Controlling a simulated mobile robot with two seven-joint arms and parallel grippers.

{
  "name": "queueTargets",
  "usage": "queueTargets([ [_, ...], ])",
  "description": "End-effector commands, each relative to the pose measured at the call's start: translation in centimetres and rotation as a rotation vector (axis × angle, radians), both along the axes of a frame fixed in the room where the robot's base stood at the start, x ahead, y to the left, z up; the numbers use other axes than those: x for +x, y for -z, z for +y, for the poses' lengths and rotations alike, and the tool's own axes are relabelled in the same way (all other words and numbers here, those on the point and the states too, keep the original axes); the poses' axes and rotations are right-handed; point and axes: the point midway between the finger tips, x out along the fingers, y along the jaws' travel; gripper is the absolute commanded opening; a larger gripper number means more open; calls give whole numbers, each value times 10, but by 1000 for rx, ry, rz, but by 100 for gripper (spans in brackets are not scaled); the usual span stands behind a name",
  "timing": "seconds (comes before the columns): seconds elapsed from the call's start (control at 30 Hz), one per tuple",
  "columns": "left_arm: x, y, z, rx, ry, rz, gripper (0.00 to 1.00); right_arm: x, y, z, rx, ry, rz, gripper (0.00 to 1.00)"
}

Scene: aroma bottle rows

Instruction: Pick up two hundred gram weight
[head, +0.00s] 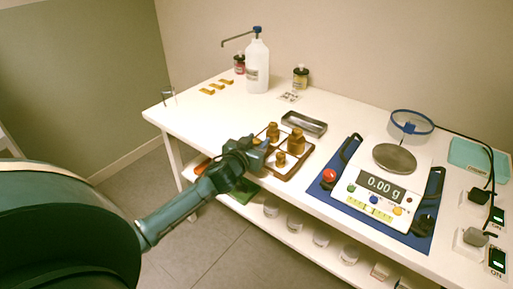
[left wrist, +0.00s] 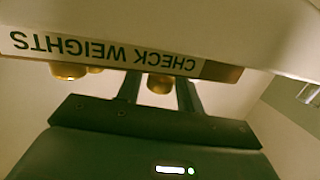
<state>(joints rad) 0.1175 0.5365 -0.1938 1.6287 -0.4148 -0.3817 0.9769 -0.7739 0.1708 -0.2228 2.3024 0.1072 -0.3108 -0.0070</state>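Brass weights stand in a brown tray (head: 304,160) on the white table: one at the back (head: 272,131), a large one at right (head: 296,141) and a small one at front (head: 281,159). I cannot read which is two hundred grams. My left gripper (head: 262,148) is at the tray's left edge, close to the weights. In the left wrist view its two dark fingers (left wrist: 160,92) are apart, with a brass weight (left wrist: 160,83) showing in the gap, not visibly gripped. A "CHECK WEIGHTS" label (left wrist: 105,52) hides the weights' other ends. My right gripper is not in view.
A metal dish (head: 304,123) lies behind the tray. A white pump bottle (head: 257,68) and small bottles stand at the back. A lower shelf (head: 292,224) holds jars.

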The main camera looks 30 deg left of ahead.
Motion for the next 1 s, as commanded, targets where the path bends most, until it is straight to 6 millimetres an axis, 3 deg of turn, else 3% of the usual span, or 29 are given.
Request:
queueTargets([
  [0.43,0,0,0,0,0,0,0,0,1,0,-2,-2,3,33],
  [0.77,0,-8,0,1,1,-4,0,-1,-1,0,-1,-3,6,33],
  [1.0,1,-54,0,2,2,-7,0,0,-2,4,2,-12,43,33],
])
